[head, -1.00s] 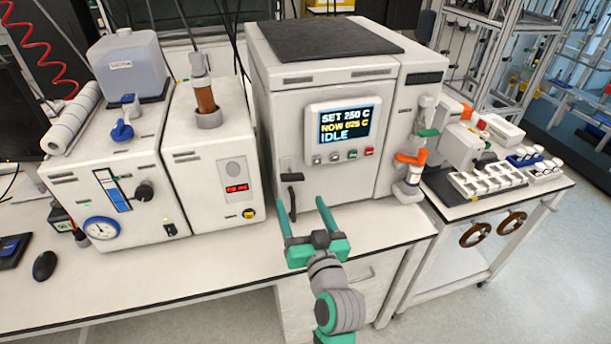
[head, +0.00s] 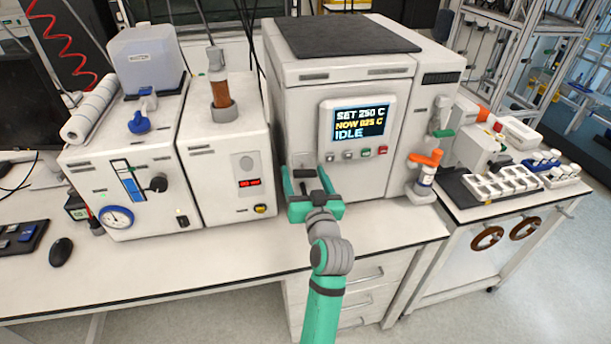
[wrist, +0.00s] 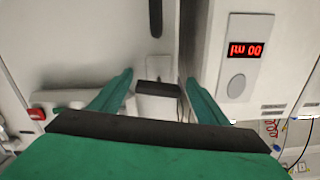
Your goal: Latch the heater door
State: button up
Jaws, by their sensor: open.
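The heater (head: 355,165) is the large white cabinet with a dark mat on top and a screen reading SET 250 C and IDLE. Its front door (head: 375,180) looks closed. A small pale latch plate with a dark lever (head: 303,173) is at the door's lower left, above a dark vertical handle partly hidden by my gripper. My gripper (head: 304,180) is open in front of them. In the wrist view, the dark latch lever (wrist: 157,95) lies between the spread green fingers, and the handle (wrist: 156,18) is at the top edge. I cannot tell whether a finger touches the lever.
A white unit with a red display (head: 235,165) stands close on the left; its display also shows in the wrist view (wrist: 245,50). An orange-handled valve (head: 426,165) is on the right. The bench front (head: 150,265) is clear.

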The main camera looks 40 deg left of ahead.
jog(key=c, duration=1.1)
jog(key=shift+o, duration=0.3)
jog(key=shift+m, duration=0.3)
jog(key=m, duration=0.3)
jog(key=shift+m, duration=0.3)
jog(key=m, duration=0.3)
jog(key=shift+m, duration=0.3)
jog(key=m, duration=0.4)
jog(key=shift+s+r, duration=0.1)
jog(key=shift+m, duration=2.1)
